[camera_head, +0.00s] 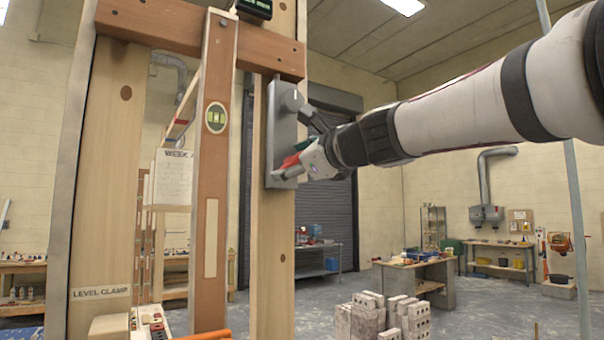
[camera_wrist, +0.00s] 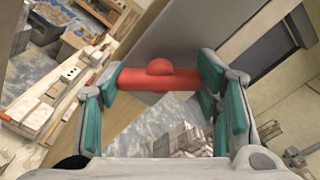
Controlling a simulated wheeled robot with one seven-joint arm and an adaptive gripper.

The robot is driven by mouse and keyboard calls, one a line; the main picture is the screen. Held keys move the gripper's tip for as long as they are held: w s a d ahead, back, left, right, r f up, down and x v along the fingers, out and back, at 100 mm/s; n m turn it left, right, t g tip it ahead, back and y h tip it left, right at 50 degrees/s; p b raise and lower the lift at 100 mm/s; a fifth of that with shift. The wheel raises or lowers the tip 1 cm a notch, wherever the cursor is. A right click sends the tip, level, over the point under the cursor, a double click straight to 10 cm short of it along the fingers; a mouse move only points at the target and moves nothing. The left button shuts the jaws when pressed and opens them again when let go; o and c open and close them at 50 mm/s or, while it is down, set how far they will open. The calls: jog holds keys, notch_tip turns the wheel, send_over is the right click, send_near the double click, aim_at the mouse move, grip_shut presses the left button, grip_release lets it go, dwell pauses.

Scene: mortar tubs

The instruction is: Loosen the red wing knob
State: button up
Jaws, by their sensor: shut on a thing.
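The red wing knob (camera_wrist: 160,78) shows in the wrist view as a red bar with a rounded hub in its middle. In the head view it is a small red piece (camera_head: 291,161) at the lower part of a grey metal plate (camera_head: 283,120) on the wooden post. My gripper (camera_head: 300,163) reaches in from the right. In the wrist view the green-padded fingers of my gripper (camera_wrist: 158,85) are at the two ends of the bar, shut on it. The knob's mount behind the bar is hidden.
A label reading "LEVEL CLAMP" (camera_head: 101,292) is on the left post. Grey blocks (camera_head: 380,316) are stacked on the floor, with benches behind.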

jog(key=n+b, duration=0.2)
jog(key=n, duration=0.2)
jog(key=shift+w+n+b, duration=0.1)
jog(key=shift+n+b, duration=1.7)
jog(key=shift+n, duration=1.1)
jog(key=o, duration=1.2)
jog(key=shift+c, duration=0.2)
jog(key=v, duration=1.2)
